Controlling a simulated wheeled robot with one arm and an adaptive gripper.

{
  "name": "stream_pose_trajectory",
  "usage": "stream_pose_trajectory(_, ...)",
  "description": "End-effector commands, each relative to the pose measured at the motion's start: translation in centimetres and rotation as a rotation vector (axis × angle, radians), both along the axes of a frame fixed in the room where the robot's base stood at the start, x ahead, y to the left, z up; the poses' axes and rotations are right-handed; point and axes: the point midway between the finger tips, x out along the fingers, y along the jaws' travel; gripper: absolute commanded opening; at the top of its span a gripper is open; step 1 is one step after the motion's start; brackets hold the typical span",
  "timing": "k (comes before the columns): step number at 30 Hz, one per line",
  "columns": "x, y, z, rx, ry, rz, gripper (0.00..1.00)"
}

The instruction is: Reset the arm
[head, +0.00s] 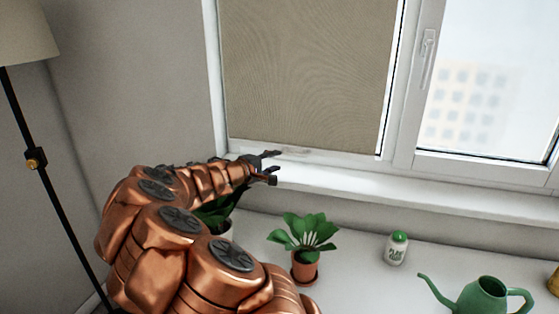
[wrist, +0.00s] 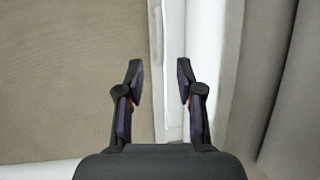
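My gripper (head: 271,167) is at the end of my copper-coloured arm in the head view, stretched out near the left part of the window sill. In the wrist view my gripper (wrist: 160,80) has its two dark fingers apart with nothing between them, so it is open and empty. Behind the fingers, the wrist view shows the beige blind (wrist: 75,75) and the white window frame (wrist: 173,70). I cannot tell whether the fingers touch the frame or sill.
A potted plant (head: 305,262) stands right of my arm; another plant (head: 216,213) is partly hidden behind it. A white bottle with green cap (head: 396,250) and green watering can (head: 482,297) stand further right. A floor lamp (head: 40,150) is at left.

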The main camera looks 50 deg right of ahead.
Motion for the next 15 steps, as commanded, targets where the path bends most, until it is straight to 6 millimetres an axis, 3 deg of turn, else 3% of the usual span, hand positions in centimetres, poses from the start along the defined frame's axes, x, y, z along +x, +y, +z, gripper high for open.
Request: stream_pose_trajectory(15,0.01,0.80,0.13,0.001,0.000,0.000,0.37)
